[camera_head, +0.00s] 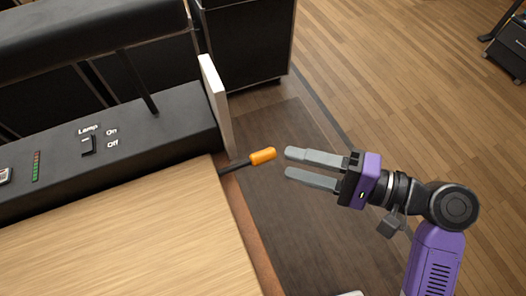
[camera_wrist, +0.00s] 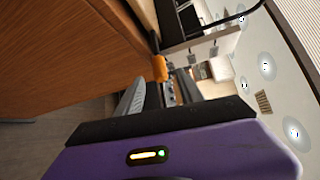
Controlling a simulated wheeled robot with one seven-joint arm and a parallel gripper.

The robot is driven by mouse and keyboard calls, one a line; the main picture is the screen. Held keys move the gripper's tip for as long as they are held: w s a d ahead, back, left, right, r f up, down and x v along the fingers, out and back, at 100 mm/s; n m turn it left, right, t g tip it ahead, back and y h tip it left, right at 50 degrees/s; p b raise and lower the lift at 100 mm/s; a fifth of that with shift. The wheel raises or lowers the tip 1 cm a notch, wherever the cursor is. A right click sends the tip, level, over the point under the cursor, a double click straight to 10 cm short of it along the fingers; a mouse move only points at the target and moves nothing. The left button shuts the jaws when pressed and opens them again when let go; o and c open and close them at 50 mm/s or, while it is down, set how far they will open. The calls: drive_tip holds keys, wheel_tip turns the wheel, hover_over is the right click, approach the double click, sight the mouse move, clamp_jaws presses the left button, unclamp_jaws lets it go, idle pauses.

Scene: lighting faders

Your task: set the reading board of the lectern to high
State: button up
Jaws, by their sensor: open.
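The lectern's wooden reading board (camera_head: 120,240) fills the lower left of the head view. A dark lever with an orange grip (camera_head: 263,156) sticks out from its right side. My gripper (camera_head: 287,163) is open and empty, just right of the orange grip, with its fingers pointing at it and a small gap between. In the wrist view the orange grip (camera_wrist: 160,68) shows beyond the fingertips (camera_wrist: 162,85), near the wooden side panel (camera_wrist: 65,60).
A black panel (camera_head: 165,135) with a lamp switch (camera_head: 88,146) runs behind the board. A white upright plate (camera_head: 216,103) stands at the panel's right end. Black cabinets (camera_head: 247,40) stand behind. The wooden floor (camera_head: 400,70) to the right is mostly clear.

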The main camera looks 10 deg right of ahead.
sight(272, 159)
drive_tip(key=p+x, duration=0.1)
drive_tip(key=x, duration=0.6)
drive_tip(key=shift+w+a, duration=0.1)
drive_tip(key=shift+a, duration=0.1)
drive_tip(key=shift+f, duration=0.1)
clamp_jaws()
idle(1.1)
